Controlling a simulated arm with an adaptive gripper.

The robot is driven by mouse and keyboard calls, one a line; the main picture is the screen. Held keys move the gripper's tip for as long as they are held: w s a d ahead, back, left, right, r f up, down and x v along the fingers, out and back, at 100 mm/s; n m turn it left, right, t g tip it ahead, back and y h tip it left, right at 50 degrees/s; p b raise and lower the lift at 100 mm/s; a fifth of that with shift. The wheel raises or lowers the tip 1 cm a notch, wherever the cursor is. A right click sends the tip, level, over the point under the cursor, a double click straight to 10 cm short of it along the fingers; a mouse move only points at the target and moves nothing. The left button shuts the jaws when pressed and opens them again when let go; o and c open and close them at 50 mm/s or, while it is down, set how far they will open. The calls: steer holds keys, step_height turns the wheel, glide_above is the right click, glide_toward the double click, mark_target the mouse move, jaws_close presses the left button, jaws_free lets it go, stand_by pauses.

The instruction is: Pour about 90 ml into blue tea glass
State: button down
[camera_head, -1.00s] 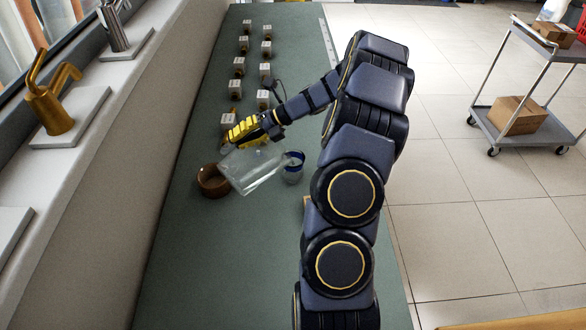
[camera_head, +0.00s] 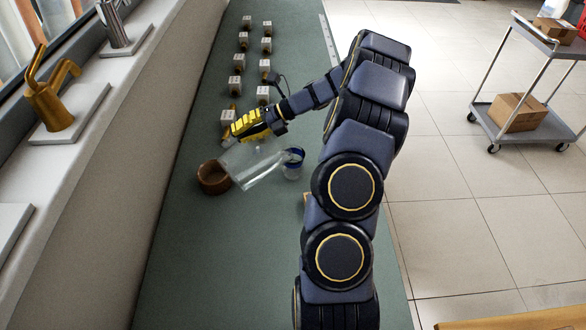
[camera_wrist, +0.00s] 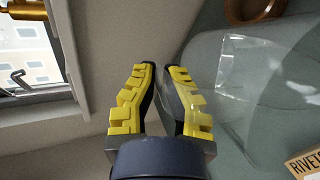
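A clear, see-through jug (camera_head: 252,168) is held strongly tilted above the counter, its right end at the rim of the blue tea glass. The blue tea glass (camera_head: 293,171) stands upright on the counter, its upper part partly behind the jug. My gripper (camera_head: 245,127), with yellow fingers, is at the upper side of the jug. In the wrist view the fingers (camera_wrist: 164,72) have a narrow gap, and the clear jug (camera_wrist: 235,85) shows beside and against the right finger. The grip appears to be on the jug's handle side. The liquid level cannot be read.
A brown bowl (camera_head: 213,179) stands just left of the jug. Several small labelled boxes (camera_head: 263,93) stand in two rows farther back on the green counter (camera_head: 240,260). The near counter is clear. A lettered card (camera_wrist: 305,165) shows in the wrist view.

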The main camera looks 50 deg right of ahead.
mark_target(227, 161)
steer(key=shift+s+d+r+y, duration=0.1)
steer(key=shift+d+r+y, duration=0.2)
steer(key=shift+d, duration=0.25)
stand_by(0.5)
steer(key=a, duration=0.1)
steer(key=f, duration=0.1)
steer(key=a+h, duration=0.1)
steer(key=shift+w+a+f, duration=0.15)
steer(key=shift+w+a, duration=0.1)
steer(key=shift+a, duration=0.05)
steer(key=shift+w+a+f+n+g+h+b, duration=0.15)
steer(key=shift+a+f+n+g+h+b, duration=0.15)
steer(key=shift+a+f+h, duration=0.5)
steer(key=shift+w+a+f+n+g+h+b, duration=0.25)
steer(key=shift+a+f+h, duration=0.35)
steer(key=shift+f, duration=0.35)
stand_by(0.5)
